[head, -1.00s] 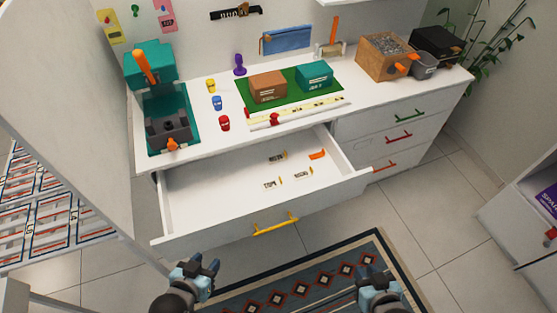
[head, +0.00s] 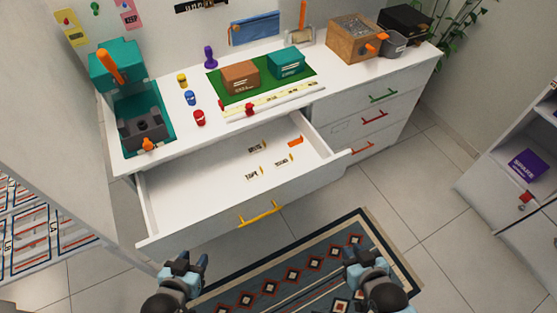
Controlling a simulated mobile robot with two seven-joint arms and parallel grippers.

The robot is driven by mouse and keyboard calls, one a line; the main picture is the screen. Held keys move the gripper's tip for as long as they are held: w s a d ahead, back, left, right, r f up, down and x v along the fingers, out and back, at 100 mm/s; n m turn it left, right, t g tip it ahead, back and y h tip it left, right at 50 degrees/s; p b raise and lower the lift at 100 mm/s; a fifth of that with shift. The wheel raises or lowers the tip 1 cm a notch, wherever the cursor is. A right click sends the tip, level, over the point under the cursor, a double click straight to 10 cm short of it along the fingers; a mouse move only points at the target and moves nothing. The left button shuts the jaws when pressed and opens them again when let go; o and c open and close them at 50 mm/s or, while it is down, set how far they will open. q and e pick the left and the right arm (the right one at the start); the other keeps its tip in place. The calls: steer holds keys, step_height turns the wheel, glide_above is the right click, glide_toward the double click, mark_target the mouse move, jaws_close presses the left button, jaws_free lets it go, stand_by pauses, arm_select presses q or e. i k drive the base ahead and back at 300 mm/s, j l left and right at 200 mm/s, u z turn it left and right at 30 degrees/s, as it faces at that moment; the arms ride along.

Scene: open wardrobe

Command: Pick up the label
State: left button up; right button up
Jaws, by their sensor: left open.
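Several small label pieces with dark lettering lie flat in the open white drawer (head: 160,208), one marked roughly "TAPE" (head: 252,174), with others behind it (head: 256,147) and to its right (head: 281,162). I cannot tell which one is the task's label. My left gripper (head: 190,260) is open and empty, in front of and below the drawer's front left part. My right gripper (head: 366,257) looks open and empty, over the rug to the right of the drawer. Neither gripper touches a label.
An orange piece (head: 295,141) lies at the drawer's back right. The drawer front has a yellow handle (head: 261,214). The white desktop above holds a green mat (head: 222,98) with two boxes, small coloured pots and a teal machine (head: 117,66). A patterned rug (head: 300,270) covers the floor.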

mark_target(262, 146)
steer(key=i+l, duration=0.4)
steer(key=l, duration=0.2)
steer(key=i+l+z, duration=0.1)
steer(key=i+l, duration=0.3)
steer(key=l, duration=0.2)
steer(key=i+l, duration=0.45)
steer(key=l+z, duration=0.05)
steer(key=l, duration=0.1)
